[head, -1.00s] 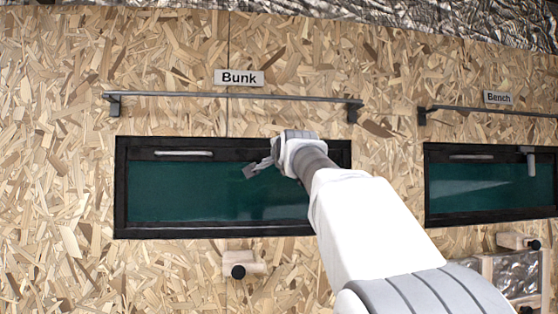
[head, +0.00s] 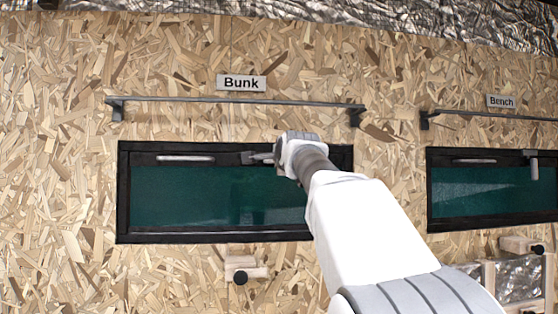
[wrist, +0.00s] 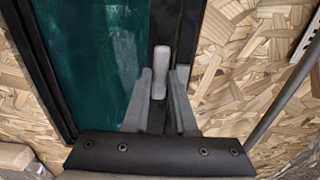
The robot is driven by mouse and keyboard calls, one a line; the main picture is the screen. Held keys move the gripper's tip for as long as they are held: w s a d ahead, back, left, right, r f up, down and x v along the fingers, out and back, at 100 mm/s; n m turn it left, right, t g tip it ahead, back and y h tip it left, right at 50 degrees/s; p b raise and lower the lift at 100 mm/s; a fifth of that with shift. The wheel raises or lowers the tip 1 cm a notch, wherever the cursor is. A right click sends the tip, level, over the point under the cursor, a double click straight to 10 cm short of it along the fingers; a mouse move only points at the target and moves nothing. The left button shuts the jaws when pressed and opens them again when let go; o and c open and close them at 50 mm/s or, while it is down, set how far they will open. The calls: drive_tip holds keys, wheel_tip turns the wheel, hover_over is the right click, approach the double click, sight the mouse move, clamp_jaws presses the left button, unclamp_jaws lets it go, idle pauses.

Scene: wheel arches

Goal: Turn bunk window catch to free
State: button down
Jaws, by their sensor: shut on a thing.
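The bunk window (head: 215,195) is a dark-framed green pane below the "Bunk" label (head: 241,83). Its catch (wrist: 161,58) is a grey, rounded lever on the upper frame bar, and in the wrist view it lies along that bar. My gripper (head: 260,158) is at the upper right of this window. In the wrist view my gripper (wrist: 163,76) has one finger on each side of the catch and is shut on it. In the head view my gripper and arm hide the catch's pivot and the window's right part.
A grey rail (head: 235,101) runs just above the window. A wooden block with a black knob (head: 241,275) sits below it. The bench window (head: 490,190), with its own catch (head: 534,168) hanging down, is at the right. The wall left of the bunk window is clear.

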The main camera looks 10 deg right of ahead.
drive_tip(key=c, duration=0.7)
unclamp_jaws()
drive_tip(key=shift+s, duration=0.1)
drive_tip(key=s+b, duration=1)
drive_tip(key=s, duration=0.7)
drive_tip(key=shift+s, duration=0.15)
